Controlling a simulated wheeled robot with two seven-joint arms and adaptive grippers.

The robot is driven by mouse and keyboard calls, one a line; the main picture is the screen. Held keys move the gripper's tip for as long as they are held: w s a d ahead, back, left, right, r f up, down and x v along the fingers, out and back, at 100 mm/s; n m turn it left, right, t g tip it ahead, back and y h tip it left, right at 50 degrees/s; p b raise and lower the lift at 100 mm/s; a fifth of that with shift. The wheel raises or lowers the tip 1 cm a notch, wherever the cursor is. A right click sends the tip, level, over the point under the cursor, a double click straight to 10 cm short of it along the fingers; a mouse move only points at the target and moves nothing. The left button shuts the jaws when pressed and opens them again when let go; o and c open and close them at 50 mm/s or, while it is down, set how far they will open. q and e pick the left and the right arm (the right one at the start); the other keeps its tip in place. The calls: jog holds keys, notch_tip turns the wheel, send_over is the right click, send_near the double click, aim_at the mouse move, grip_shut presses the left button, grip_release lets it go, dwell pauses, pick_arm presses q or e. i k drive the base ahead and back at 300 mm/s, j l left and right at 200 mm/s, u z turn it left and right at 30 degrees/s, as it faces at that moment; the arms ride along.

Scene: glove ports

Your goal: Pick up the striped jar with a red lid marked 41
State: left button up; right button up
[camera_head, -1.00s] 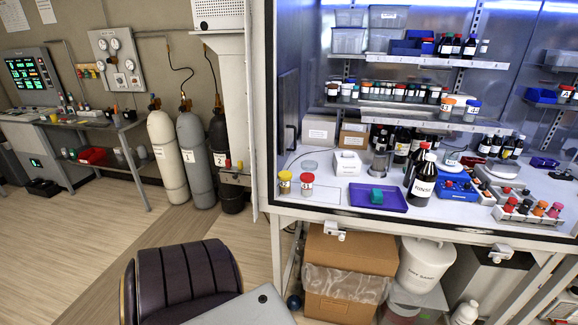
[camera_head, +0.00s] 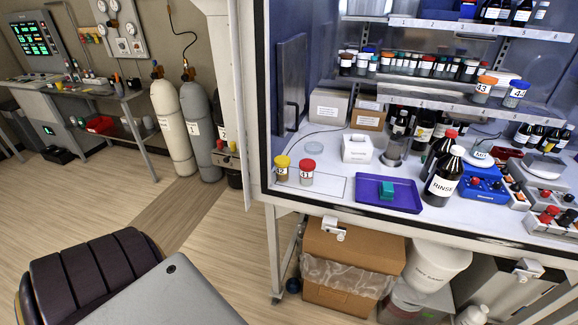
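The striped jar with a red lid marked 41 (camera_head: 306,174) stands upright at the front left of the cabinet's work surface. A similar jar with a yellow lid, marked 42 (camera_head: 282,169), stands close to its left. Nothing covers the red-lidded jar. Neither of my grippers shows in the head view.
A white box (camera_head: 357,149) sits behind. The cabinet front is open.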

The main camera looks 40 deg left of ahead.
aim_at(307, 166)
jog(key=i+u, duration=0.3)
jog(key=u, duration=0.15)
jog(key=i+u, duration=0.25)
jog(key=u, duration=0.15)
jog(key=i+l+u, duration=0.25)
jog(key=u, duration=0.2)
jog(key=i+l+u, duration=0.25)
jog(key=u, duration=0.2)
